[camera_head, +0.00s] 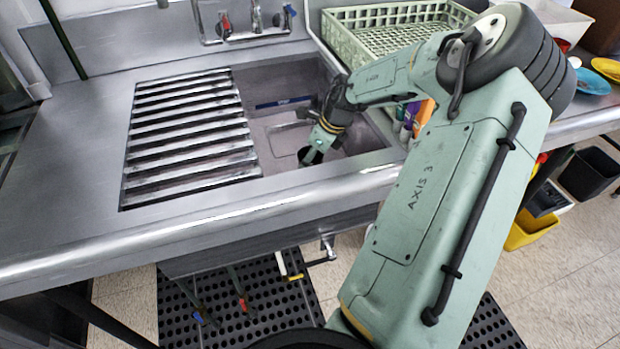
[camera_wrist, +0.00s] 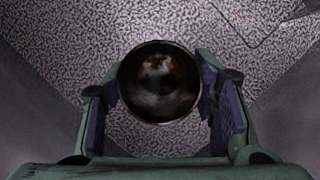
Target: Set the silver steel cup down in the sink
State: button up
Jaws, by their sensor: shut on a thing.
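The steel cup (camera_wrist: 159,84) sits between the two fingers of my gripper (camera_wrist: 163,110) in the wrist view, seen from above with its round dark mouth toward the camera. The fingers are shut on it from both sides. In the head view my gripper (camera_head: 318,148) reaches down into the sink basin (camera_head: 281,133), near its front wall. The cup shows there only as a small dark shape at the fingertips, mostly hidden. The speckled sink floor (camera_wrist: 75,45) lies below the cup; I cannot tell whether the cup touches it.
A slatted metal rack (camera_head: 190,130) covers the sink's left side. A pale green dish rack (camera_head: 385,35) stands behind at the right. The steel front edge (camera_head: 215,215) runs close before my gripper. Taps (camera_head: 255,18) are on the back wall. Bottles stand right of the basin.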

notch_tip(320, 180, down, 10)
jog(key=shift+d+r+p, duration=0.1)
jog(key=shift+r+p, duration=0.05)
jog(key=shift+p, duration=1)
jog(key=o, duration=1.3)
jog(key=b+v, duration=0.1)
jog(key=v, duration=1.1)
jog(key=shift+s, duration=0.1)
